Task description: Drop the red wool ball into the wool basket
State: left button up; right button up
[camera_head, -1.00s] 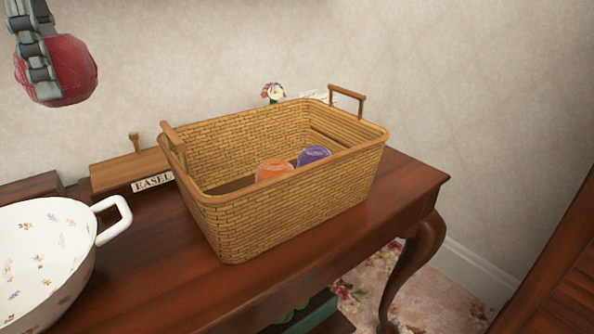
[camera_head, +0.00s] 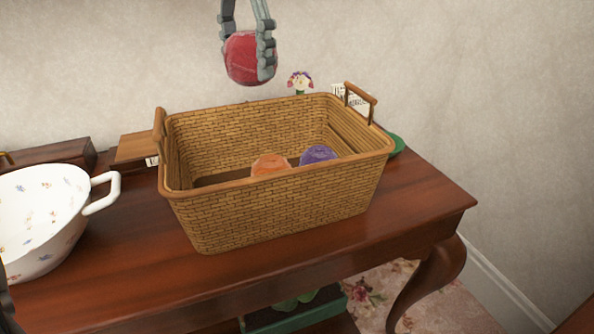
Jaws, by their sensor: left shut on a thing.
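The red wool ball (camera_head: 241,60) is held between the fingers of my left gripper (camera_head: 250,62), at the top middle of the head view. It hangs in the air above the back rim of the wool basket. The wool basket (camera_head: 275,209) is a tan woven rectangular basket with a wooden handle at each end, standing upright on the table. An orange wool ball (camera_head: 270,165) and a purple wool ball (camera_head: 318,155) lie inside it, partly hidden by the front wall. My right gripper is not in view.
The basket stands on a dark wooden table (camera_head: 424,205). A white floral bowl (camera_head: 42,215) with a handle is at the left. Wooden boxes (camera_head: 134,147) stand behind, and flowers (camera_head: 300,82) show behind the basket's back rim. The table right of the basket is mostly clear.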

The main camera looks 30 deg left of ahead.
aim_at(248, 33)
pick_arm(q)
jog(key=shift+w+d+f, duration=0.1)
jog(key=shift+w+d, duration=0.05)
jog(key=shift+w, duration=0.05)
jog(key=shift+f, duration=2.95)
jog(key=o, duration=1.2)
jog(key=shift+r, duration=0.1)
notch_tip(248, 33, up, 12)
jog(key=shift+f, duration=0.1)
